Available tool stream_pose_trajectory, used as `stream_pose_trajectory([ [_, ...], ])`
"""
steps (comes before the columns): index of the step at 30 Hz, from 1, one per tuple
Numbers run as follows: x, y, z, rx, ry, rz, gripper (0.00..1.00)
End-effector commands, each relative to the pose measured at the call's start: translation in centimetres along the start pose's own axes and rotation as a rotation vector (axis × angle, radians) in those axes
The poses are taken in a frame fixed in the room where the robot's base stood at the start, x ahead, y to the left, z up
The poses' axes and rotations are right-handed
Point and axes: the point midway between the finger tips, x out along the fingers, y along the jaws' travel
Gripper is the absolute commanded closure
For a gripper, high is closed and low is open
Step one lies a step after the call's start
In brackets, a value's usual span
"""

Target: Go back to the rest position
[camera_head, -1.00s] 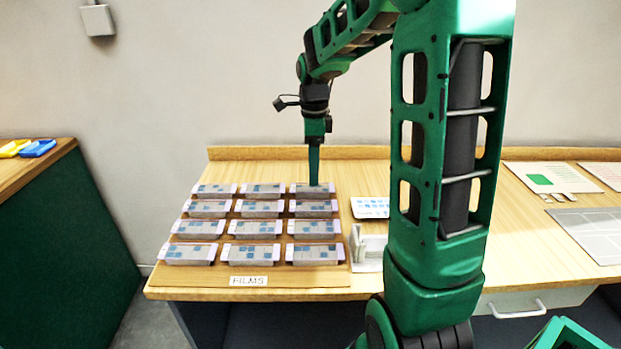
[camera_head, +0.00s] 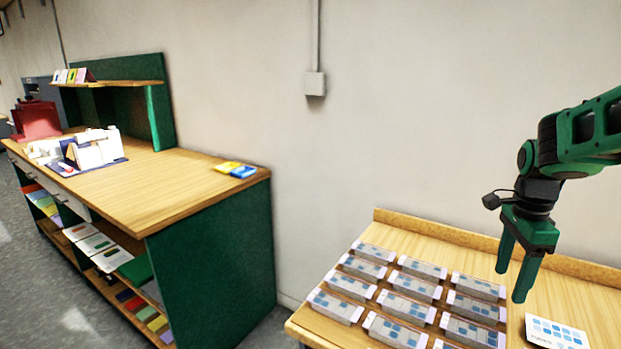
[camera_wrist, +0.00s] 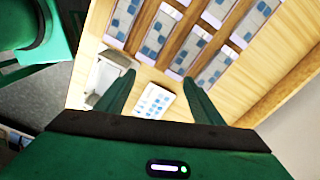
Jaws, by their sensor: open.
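My gripper (camera_head: 513,270) is open and empty at the right of the head view, above the light wooden table (camera_head: 606,290). Its two green fingers point down, apart. Film packs (camera_head: 405,285) lie in rows on the table to the left of the fingers. In the wrist view the two fingers (camera_wrist: 158,88) are spread with nothing between them. Film packs (camera_wrist: 170,30) show beyond the fingertips there.
A white card with blue squares (camera_head: 556,333) lies right of the packs. A wooden counter (camera_head: 200,185) with green sides stands at the left, bearing yellow and blue trays (camera_head: 236,170). A grey open holder (camera_wrist: 108,78) shows in the wrist view. Floor (camera_head: 25,265) is clear at the far left.

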Motion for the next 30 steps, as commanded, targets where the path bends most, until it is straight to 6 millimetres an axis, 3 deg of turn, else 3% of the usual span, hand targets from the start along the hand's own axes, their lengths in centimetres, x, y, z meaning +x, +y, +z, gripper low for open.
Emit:
stream_pose_trajectory([
  [6,-0.7,7.4,-1.3,-0.387,0.011,-0.001,0.38],
  [12,-0.1,14.0,-2.0,-0.752,-0.001,-0.002,0.38],
  [18,1.2,19.2,-2.1,-1.061,-0.024,-0.015,0.38],
  [24,2.0,21.5,-2.0,-1.214,-0.038,-0.025,0.38],
  [30,2.1,21.7,-2.0,-1.233,-0.040,-0.026,0.38],
])
